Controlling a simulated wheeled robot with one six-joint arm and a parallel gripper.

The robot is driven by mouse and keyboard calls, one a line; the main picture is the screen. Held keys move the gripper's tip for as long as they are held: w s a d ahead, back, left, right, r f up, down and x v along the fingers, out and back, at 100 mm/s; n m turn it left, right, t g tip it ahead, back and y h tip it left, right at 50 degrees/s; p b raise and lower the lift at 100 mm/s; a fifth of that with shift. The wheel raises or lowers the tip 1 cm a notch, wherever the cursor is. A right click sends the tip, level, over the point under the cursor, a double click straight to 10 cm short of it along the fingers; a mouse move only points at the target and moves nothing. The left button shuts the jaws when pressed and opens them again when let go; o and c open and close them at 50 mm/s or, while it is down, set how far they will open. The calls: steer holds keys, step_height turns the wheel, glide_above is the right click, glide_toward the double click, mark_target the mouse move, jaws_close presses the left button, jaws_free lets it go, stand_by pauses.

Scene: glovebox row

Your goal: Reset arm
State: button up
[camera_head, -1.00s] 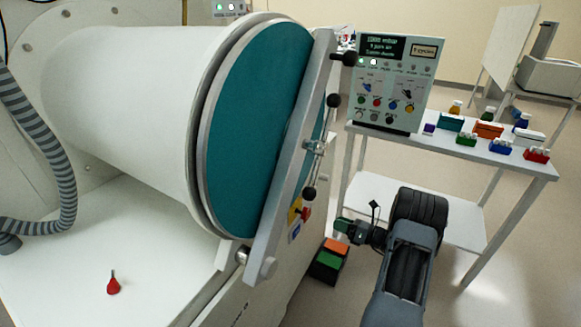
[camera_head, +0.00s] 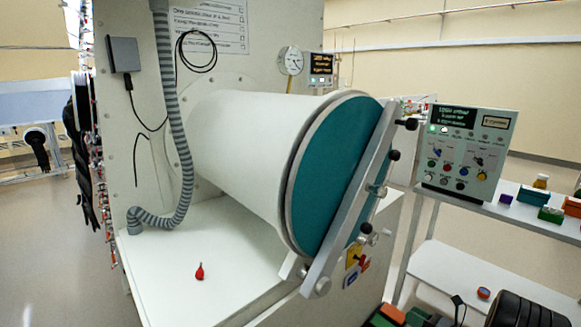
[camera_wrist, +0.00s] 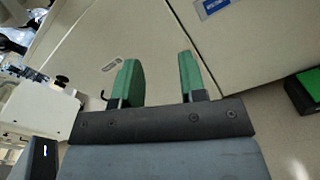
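My gripper (camera_wrist: 160,72) shows in the wrist view with its two green fingers apart and nothing between them. A pale panel with a seam lies beyond the fingers. In the head view only part of my dark arm (camera_head: 525,311) shows at the bottom right edge, and most of it is out of frame. The glovebox's white cylinder (camera_head: 235,150) has a teal round door (camera_head: 335,175), closed, with a grey bar across it.
A red bulb-shaped item (camera_head: 200,271) stands on the white ledge (camera_head: 165,285). A control panel (camera_head: 465,150) stands on the white shelf table (camera_head: 555,225) with several small boxes. A round orange-blue item (camera_head: 483,293) is on its lower shelf. A green-topped black box (camera_wrist: 306,92) shows in the wrist view.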

steer(key=s+a+f+n+g, duration=0.4)
steer(key=s+n, duration=0.1)
steer(key=s+a+r+n+g+h+p, duration=0.2)
steer(key=s+a+r+n+g, duration=0.4)
steer(key=n, duration=0.3)
steer(key=s+a+r+n+h+p, duration=0.3)
steer(key=r+n, duration=0.3)
steer(key=r, duration=0.3)
steer(key=s+a+r+n+h+p, duration=0.3)
steer(key=r+n, duration=0.3)
steer(key=r, duration=0.4)
steer(key=s+a+r+n+h+p, duration=0.3)
steer(key=a+r+n+h+p, duration=0.1)
steer(key=r, duration=0.5)
steer(key=shift+a+r+n+t, duration=0.2)
steer(key=shift+a+n+t, duration=0.25)
steer(key=shift+n, duration=0.75)
steer(key=shift+s+a, duration=0.1)
steer(key=shift+s, duration=0.05)
